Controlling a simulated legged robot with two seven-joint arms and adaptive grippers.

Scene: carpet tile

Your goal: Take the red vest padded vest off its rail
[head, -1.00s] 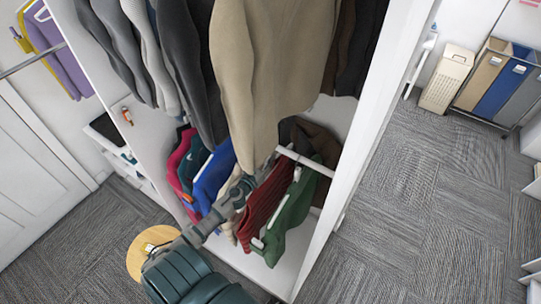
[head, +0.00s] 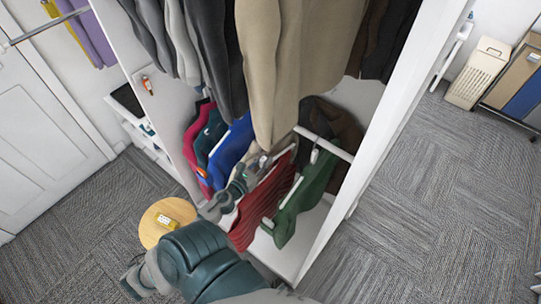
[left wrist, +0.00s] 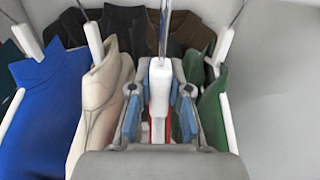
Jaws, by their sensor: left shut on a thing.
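The red padded vest (head: 264,212) hangs in the lower part of the wardrobe, left of a green garment (head: 302,195). My left gripper (head: 260,168) is at the vest's upper left side. In the left wrist view my left gripper (left wrist: 160,108) is shut on the vest's white hanger (left wrist: 160,80), with slivers of red cloth below it. The hanger's metal hook points up out of the picture. The white rail (head: 328,146) shows to the right; whether the hook touches it I cannot tell. My right gripper is not in view.
Cream (left wrist: 100,95) and blue (left wrist: 42,100) garments hang close on the left of my gripper, the green one close on its right. Long coats (head: 300,60) hang above. A round stool (head: 165,222) stands left; carpet (head: 425,200) is clear at right.

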